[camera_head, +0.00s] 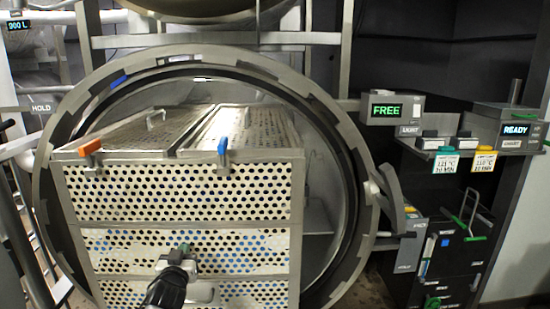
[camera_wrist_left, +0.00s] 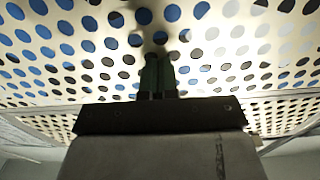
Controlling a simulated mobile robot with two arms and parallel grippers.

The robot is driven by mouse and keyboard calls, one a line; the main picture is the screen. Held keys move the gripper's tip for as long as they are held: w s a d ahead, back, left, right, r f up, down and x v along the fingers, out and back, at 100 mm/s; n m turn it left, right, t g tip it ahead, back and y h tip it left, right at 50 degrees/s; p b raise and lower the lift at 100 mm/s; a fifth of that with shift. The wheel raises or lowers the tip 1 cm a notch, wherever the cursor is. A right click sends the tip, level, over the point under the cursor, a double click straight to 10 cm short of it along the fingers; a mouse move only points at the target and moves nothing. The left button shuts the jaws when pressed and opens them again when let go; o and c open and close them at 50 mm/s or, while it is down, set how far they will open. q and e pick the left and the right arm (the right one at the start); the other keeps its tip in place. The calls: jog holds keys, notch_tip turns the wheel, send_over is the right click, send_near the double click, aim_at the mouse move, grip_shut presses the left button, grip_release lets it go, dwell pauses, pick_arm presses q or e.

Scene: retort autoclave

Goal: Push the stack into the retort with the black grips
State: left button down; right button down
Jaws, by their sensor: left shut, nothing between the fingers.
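A stack of perforated metal baskets (camera_head: 265,240) stands at the mouth of the round retort (camera_head: 352,150), its rear part inside the ring. An orange clip (camera_head: 90,147) and a blue clip (camera_head: 222,146) sit on its top front edge. My left gripper (camera_head: 182,250) is shut and empty in front of the lower front panel, beside a metal handle (camera_head: 205,292). In the left wrist view the shut fingers (camera_wrist_left: 157,72) point at the perforated panel (camera_wrist_left: 230,40), very close; I cannot tell whether they touch. My right gripper is out of view. I cannot make out black grips with certainty.
A green FREE display (camera_head: 385,109) hangs right of the ring. A shelf (camera_head: 430,148) with two tags and a READY display (camera_head: 517,130) are farther right. A black cabinet (camera_head: 445,270) stands below. Inside the ring, space shows right of the stack.

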pick_arm(q)
jog(key=w+b, duration=0.3)
jog(key=w, duration=0.1)
jog(key=w+b, duration=0.3)
jog(key=w, duration=0.1)
jog(key=shift+w+a+r+b, duration=0.15)
jog(key=shift+w+b, duration=0.15)
jog(key=s+p, duration=0.8)
jog(key=s, duration=0.1)
jog(key=shift+s+d, duration=0.15)
jog(key=shift+d, duration=0.05)
jog(key=shift+f, duration=0.2)
